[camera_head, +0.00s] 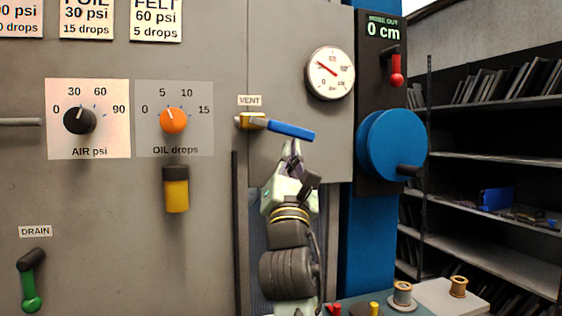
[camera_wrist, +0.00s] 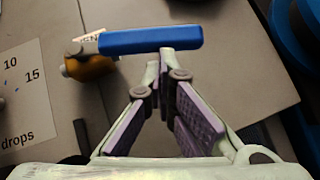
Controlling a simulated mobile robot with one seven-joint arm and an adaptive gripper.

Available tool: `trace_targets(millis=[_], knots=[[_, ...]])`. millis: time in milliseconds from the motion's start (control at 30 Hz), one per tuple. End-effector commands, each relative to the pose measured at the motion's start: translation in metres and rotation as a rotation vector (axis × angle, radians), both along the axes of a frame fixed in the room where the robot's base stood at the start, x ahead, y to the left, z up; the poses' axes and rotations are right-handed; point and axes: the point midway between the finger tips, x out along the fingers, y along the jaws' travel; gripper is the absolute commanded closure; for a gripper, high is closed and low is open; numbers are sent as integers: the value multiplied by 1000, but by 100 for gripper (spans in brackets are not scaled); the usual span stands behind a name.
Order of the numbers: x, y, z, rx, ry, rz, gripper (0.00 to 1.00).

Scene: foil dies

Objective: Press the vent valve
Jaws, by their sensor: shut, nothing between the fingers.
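The vent valve (camera_head: 253,121) sits on the grey panel under the VENT label. It has a brass body and a blue lever handle (camera_head: 290,131) that points right and slightly down. In the wrist view the blue handle (camera_wrist: 150,39) lies across the top, with the brass body (camera_wrist: 90,66) at its left end. My gripper (camera_head: 291,146) is shut and empty, just below the right part of the handle. In the wrist view my fingertips (camera_wrist: 159,66) are close under the handle; I cannot tell whether they touch it.
Left are the AIR dial (camera_head: 80,120), the OIL dial (camera_head: 173,119), a yellow oil cup (camera_head: 177,194) and the green DRAIN lever (camera_head: 29,285). Right are a gauge (camera_head: 330,73), a red-knobbed lever (camera_head: 396,72) and a blue handwheel (camera_head: 390,145). Spools (camera_head: 403,294) stand low right.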

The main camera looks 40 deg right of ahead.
Motion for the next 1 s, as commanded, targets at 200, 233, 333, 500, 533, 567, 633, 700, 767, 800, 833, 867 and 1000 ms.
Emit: trace_targets(millis=[200,233,333,500,533,567,633,700,767,800,833,867,1000], knots=[[-4,-9,11,1,0,-4,100],[-4,-10,12,1,0,-3,100],[-5,-11,15,2,-1,-4,100],[-5,-13,17,3,-1,-3,100],[-5,-13,18,3,-1,-2,100],[-5,-13,18,3,-1,-2,100],[-5,-13,18,3,-1,-2,100],[-5,-14,18,3,-1,-2,100],[-5,-14,18,3,-1,-2,100],[-5,-14,18,3,-1,-2,100],[-5,-14,18,3,-1,-2,100],[-5,-14,18,3,-1,-2,100],[-5,-14,18,3,-1,-2,100]])
